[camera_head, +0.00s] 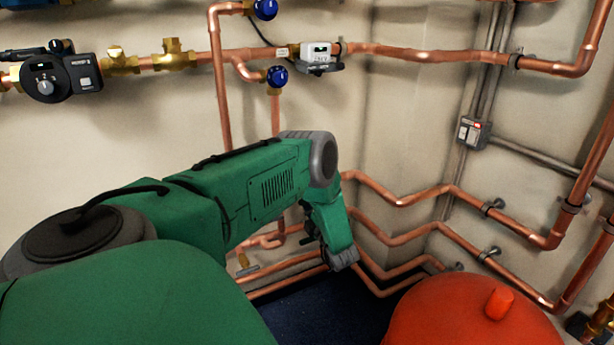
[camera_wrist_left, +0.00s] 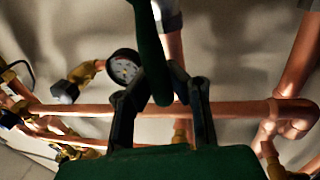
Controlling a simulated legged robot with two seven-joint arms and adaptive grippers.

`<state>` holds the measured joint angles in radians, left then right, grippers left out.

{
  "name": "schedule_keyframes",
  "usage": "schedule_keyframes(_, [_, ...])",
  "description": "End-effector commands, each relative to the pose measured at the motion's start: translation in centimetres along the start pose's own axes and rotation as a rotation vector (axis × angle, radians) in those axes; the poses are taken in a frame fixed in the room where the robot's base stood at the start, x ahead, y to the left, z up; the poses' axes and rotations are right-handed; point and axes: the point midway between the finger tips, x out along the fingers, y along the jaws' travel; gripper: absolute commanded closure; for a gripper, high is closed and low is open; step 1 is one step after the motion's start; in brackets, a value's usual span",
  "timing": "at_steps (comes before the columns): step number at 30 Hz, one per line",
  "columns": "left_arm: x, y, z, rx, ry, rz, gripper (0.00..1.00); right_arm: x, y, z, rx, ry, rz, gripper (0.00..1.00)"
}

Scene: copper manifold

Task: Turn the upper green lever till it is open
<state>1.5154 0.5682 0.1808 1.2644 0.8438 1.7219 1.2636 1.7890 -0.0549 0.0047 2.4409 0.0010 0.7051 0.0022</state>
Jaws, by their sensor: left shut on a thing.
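In the left wrist view, a dark green lever (camera_wrist_left: 148,45) runs down from the top edge of the picture. Its lower end is between the two black fingers of my left gripper (camera_wrist_left: 160,88), which is shut on it. A copper pipe (camera_wrist_left: 80,109) runs across behind the fingers. In the head view my green left arm reaches down toward the pipes in the corner. There the lever is not visible, and the fingers cannot be made out. My right gripper is in neither view.
A round gauge (camera_wrist_left: 124,67) is close left of the fingers in the wrist view. In the head view, a large red rounded vessel (camera_head: 440,310) stands at bottom right. Copper pipes (camera_head: 400,198) line the corner walls, with blue-handled valves (camera_head: 277,76) above my arm.

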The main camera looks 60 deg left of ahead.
Motion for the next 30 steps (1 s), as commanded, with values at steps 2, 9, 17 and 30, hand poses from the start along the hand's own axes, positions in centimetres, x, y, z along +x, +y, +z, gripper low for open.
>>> schedule_keyframes(2, [-0.30,-0.58,-0.21,-0.006,0.002,-0.011,1.00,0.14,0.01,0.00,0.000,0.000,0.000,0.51])
schedule_keyframes(9, [-0.35,-0.71,-0.22,-0.013,0.003,-0.014,1.00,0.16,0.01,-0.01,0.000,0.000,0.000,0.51])
schedule_keyframes(17, [-0.38,-0.80,-0.25,-0.012,0.003,-0.015,0.71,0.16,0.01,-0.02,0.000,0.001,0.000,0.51])
schedule_keyframes(30, [-0.90,-0.32,-0.06,-0.016,0.002,-0.007,0.63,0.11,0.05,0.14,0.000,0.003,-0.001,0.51])
